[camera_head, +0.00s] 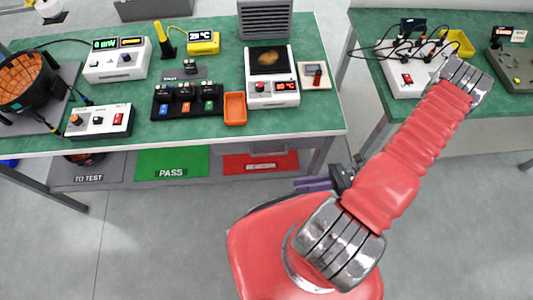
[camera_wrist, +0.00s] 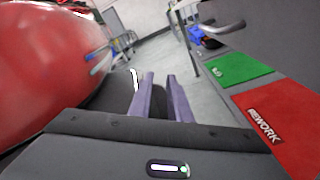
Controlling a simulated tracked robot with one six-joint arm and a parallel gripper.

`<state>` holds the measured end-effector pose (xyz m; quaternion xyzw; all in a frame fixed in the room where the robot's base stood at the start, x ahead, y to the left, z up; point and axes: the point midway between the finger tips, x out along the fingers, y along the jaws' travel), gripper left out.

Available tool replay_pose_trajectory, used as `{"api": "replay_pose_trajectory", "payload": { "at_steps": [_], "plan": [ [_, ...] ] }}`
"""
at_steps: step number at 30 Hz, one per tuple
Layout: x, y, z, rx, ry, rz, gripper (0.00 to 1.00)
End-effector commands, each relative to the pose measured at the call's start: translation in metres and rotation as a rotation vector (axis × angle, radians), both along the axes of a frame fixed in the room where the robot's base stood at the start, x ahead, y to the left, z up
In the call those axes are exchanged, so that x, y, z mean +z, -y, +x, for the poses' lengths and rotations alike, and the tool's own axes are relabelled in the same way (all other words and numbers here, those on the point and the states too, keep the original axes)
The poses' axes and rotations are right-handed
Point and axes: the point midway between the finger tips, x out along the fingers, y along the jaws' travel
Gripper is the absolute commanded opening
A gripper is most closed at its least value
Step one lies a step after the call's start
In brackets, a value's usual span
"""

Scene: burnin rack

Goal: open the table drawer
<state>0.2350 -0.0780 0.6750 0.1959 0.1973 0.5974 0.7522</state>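My gripper (camera_head: 312,184) is low beside the table's front right corner. In the wrist view, the two purple fingers of my gripper (camera_wrist: 160,80) are apart with nothing between them. The bar is beyond the fingers, up and to the right, and not touching them.
Under the table lie a grey TO TEST mat (camera_head: 88,182), a green PASS mat (camera_head: 172,160) and a red mat (camera_head: 262,170), labelled REWORK in the wrist view (camera_wrist: 285,110). Instruments crowd the tabletop. A second green table (camera_head: 480,140) stands at the right. Grey floor (camera_head: 160,240) is clear in front.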

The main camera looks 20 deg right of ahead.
Motion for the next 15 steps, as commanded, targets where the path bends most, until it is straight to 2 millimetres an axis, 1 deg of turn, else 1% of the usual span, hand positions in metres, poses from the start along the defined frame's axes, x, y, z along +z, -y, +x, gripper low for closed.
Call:
{"api": "replay_pose_trajectory", "payload": {
  "at_steps": [3, 11, 13, 15],
  "plan": [
    [-0.009, -0.004, 0.004, -0.073, -0.058, 0.078, 0.17],
    [-0.021, -0.004, 0.020, -0.199, -0.164, 0.224, 0.17],
    [-0.024, 0.000, 0.030, -0.239, -0.199, 0.270, 0.17],
    [-0.020, 0.013, 0.044, -0.283, -0.230, 0.312, 0.17]
  ]
}}
